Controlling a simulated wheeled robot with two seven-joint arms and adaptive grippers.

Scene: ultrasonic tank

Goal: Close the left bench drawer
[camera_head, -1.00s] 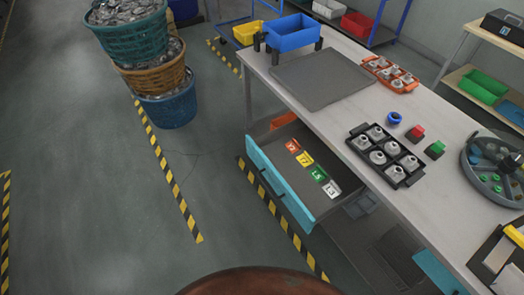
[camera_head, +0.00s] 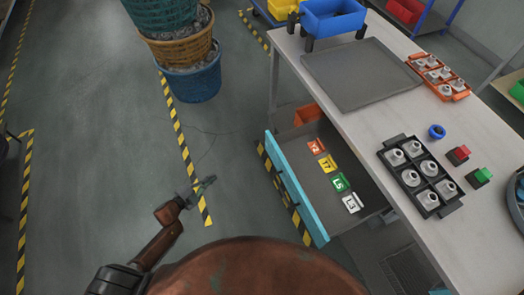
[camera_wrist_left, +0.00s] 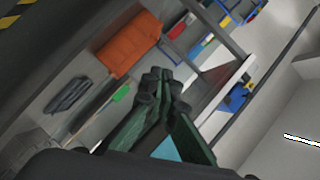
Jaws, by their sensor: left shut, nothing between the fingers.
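The left bench drawer has a teal front (camera_head: 297,190) and stands pulled out from under the bench. Its grey inside (camera_head: 340,160) holds a row of coloured labelled cards (camera_head: 338,182). My left gripper (camera_head: 207,184) is shut and empty. In the head view it is left of the drawer front, apart from it, over the floor by the striped tape. The left wrist view shows its dark green fingers (camera_wrist_left: 160,82), with a teal patch, likely the drawer front (camera_wrist_left: 168,149), partly hidden behind them. My right gripper is out of view.
The bench top (camera_head: 360,110) carries a blue bin (camera_head: 333,18), a grey mat (camera_head: 360,74), a black tray of metal parts (camera_head: 421,176) and an orange tray (camera_head: 438,77). Stacked baskets (camera_head: 190,82) stand on the floor at upper left. Floor left of the drawer is clear.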

